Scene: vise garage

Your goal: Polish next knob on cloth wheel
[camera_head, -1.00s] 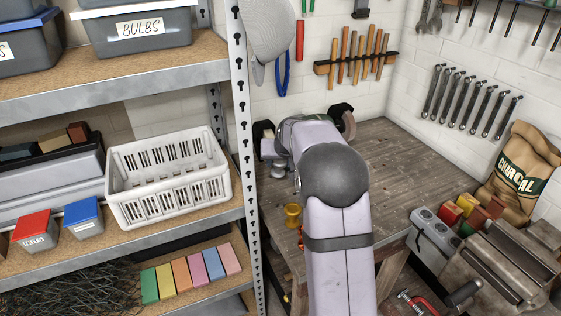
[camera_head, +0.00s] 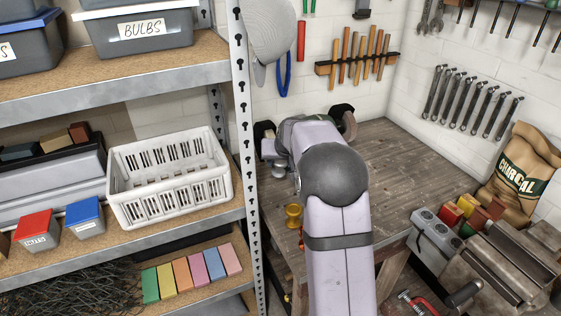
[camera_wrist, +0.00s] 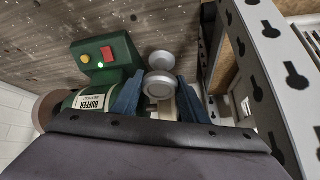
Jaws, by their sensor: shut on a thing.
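In the wrist view my gripper (camera_wrist: 160,98) has its two blue fingers shut on a pale silver round knob (camera_wrist: 158,85). A second silver disc (camera_wrist: 162,60) shows just beyond it; I cannot tell whether it is a separate knob on the bench. The green buffer (camera_wrist: 95,75), with a red and a yellow button, stands beside my left finger. A cream part, perhaps the cloth wheel (camera_wrist: 167,108), shows behind the held knob; contact is unclear. A brownish wheel (camera_wrist: 46,110) is at the buffer's other end. In the head view my arm hides most of the buffer and the gripper.
The wooden bench (camera_head: 415,175) has free room right of my arm. A brass-coloured piece (camera_head: 293,216) stands near the bench's left front. The metal shelf post (camera_head: 243,130) rises close on the left.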

